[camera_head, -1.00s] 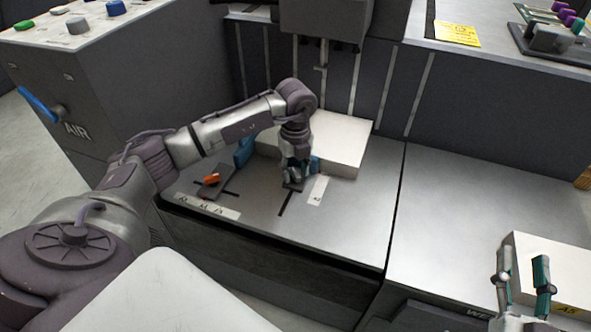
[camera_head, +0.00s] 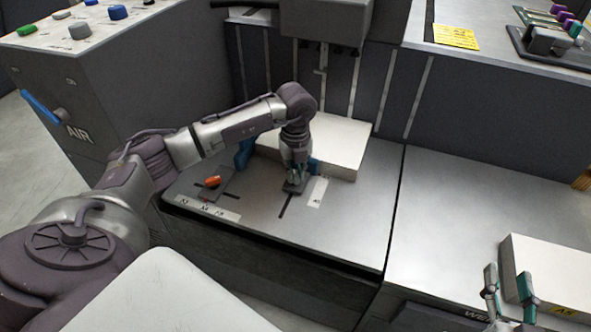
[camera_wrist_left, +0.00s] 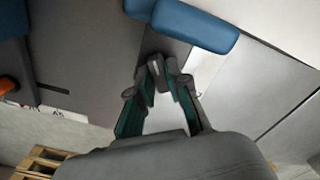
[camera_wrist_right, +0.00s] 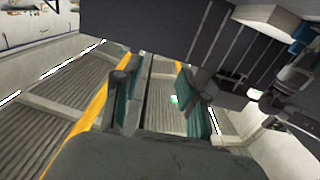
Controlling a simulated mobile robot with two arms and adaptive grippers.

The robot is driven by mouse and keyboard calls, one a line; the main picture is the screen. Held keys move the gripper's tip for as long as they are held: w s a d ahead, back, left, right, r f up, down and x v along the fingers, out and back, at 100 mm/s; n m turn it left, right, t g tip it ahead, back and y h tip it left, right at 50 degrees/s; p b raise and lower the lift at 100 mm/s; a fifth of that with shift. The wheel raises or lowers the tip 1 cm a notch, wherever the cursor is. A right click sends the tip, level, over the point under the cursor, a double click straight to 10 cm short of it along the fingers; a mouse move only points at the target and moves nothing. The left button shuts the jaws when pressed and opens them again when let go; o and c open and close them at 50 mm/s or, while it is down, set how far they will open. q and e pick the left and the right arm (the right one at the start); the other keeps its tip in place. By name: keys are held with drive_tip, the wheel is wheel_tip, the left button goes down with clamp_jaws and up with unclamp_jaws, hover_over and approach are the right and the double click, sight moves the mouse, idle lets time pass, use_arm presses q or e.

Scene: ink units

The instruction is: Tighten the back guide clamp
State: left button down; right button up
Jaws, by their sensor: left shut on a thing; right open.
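My left gripper (camera_head: 295,180) points down at a dark guide plate (camera_head: 291,188) beside the white paper stack. Its fingers (camera_wrist_left: 160,75) are shut on a small clamp part at this plate; the fingers hide most of it. A blue guide block (camera_wrist_left: 195,25) adjoins the plate; it shows partly behind the gripper in the head view (camera_head: 315,166). A second dark plate with an orange clamp lever (camera_head: 212,181) lies to the left, near another blue guide (camera_head: 243,153). I cannot tell which is the back guide by label. My right gripper (camera_head: 508,285) is open and empty.
The white stack (camera_head: 338,146) stands behind my left gripper on the metal table. Another white stack (camera_head: 555,270) stands at the right, beside my right gripper. A grey control cabinet with a blue AIR lever (camera_head: 40,106) is at the left. The table's middle right (camera_head: 450,215) is clear.

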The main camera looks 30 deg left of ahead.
use_arm(q)
drive_tip(key=m+p, duration=0.1)
drive_tip(key=m, duration=0.2)
drive_tip(key=shift+r+m, duration=0.1)
drive_tip(key=shift+m, duration=0.2)
drive_tip(key=m+p, duration=0.1)
drive_tip(key=m, duration=0.4)
drive_tip(key=shift+m+p, duration=0.3)
drive_tip(key=shift+p, duration=0.05)
drive_tip(key=m, duration=0.2)
drive_tip(key=shift+m, duration=0.3)
drive_tip(key=shift+m+p, duration=0.35)
drive_tip(key=shift+m, duration=1.65)
use_arm(e)
drive_tip(key=s+d+f+g+h, duration=0.2)
drive_tip(key=s+d+f+g, duration=0.2)
drive_tip(key=s+f+g, duration=0.5)
drive_tip(key=shift+d+f+m+g+h, duration=0.15)
drive_tip(key=shift+f+m+g+h, duration=0.2)
drive_tip(key=shift+f, duration=1.25)
drive_tip(key=shift+s, duration=0.15)
use_arm(q)
drive_tip(key=c, duration=1.1)
unclamp_jaws()
use_arm(e)
drive_tip(key=shift+f, duration=0.1)
